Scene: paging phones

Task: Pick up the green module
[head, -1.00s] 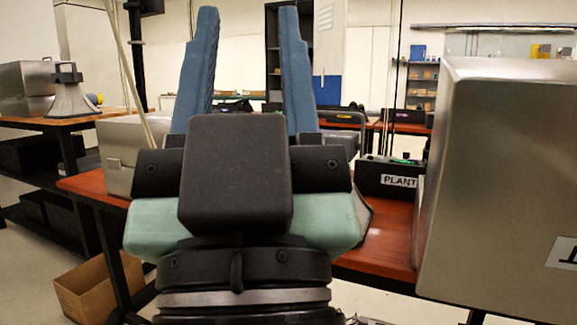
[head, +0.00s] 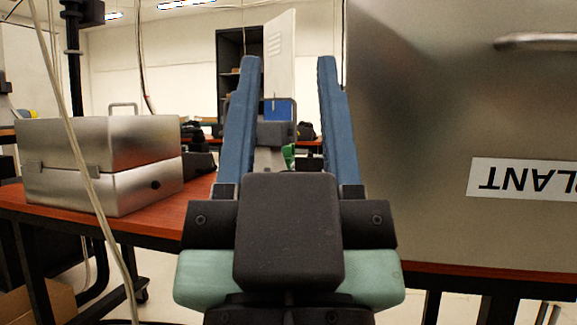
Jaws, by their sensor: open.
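My gripper (head: 288,70) is in the middle of the head view, its two blue fingers pointing away and spread apart with nothing held between them. A small bit of green (head: 289,153) shows between the fingers, beyond my gripper, at the level of the table. My gripper hides much of it, so I cannot tell whether it is the green module.
A large metal cabinet (head: 420,120) with an upside-down "PLANT" label stands close on the right. A closed metal case (head: 100,160) sits on the red-brown table (head: 195,200) at the left. A pale cable (head: 75,140) hangs in front of it. Further tables stand behind.

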